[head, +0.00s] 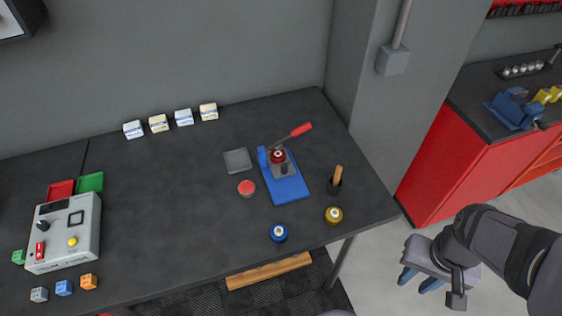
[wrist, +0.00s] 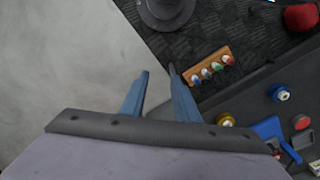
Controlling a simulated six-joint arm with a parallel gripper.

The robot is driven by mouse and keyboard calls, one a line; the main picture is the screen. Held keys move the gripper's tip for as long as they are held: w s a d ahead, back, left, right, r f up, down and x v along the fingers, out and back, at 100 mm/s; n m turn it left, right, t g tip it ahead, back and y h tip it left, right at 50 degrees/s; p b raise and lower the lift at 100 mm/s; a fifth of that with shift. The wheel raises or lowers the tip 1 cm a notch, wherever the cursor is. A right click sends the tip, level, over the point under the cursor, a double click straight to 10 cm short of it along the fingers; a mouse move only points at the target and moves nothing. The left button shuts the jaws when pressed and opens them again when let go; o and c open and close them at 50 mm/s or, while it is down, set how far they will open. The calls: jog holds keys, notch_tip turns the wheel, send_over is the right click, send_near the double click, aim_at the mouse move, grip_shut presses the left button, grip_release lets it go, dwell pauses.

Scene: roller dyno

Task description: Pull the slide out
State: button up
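A blue hand press (head: 287,188) with a red-gripped lever (head: 301,130) stands on the right part of the dark table. A red round part (head: 277,156) sits in it. I cannot tell which part is the slide. The press also shows at the lower right edge of the wrist view (wrist: 270,128), partly cut off. My gripper (head: 416,284) is over the floor to the right of the table, well away from the press. In the wrist view its two blue fingers (wrist: 158,70) stand apart with nothing between them.
Near the press are a grey tray (head: 237,160), a red-topped puck (head: 247,188), a blue roller (head: 279,232), a gold roller (head: 334,215) and a wooden handle (head: 337,176). A control box (head: 64,232) stands left. A red cabinet (head: 450,160) is at right. The table's middle is clear.

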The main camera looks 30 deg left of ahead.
jog(key=shift+o, duration=0.3)
jog(key=w+a+t+b, duration=0.1)
jog(key=w+a+b, duration=0.1)
jog(key=w+a, duration=0.6)
jog(key=w, duration=0.3)
jog(key=shift+w+a+r+n+h, duration=0.2)
jog(key=shift+w+a+n+h, duration=0.1)
jog(key=shift+w+a+n, duration=0.1)
jog(key=t+y+b, duration=0.1)
jog(key=t+b, duration=0.3)
send_near(284, 167)
jog(key=w+f, duration=0.1)
jog(key=shift+g, duration=0.3)
jog(key=shift+p+x, duration=1.35)
jog(key=shift+x, duration=2.3)
grip_shut()
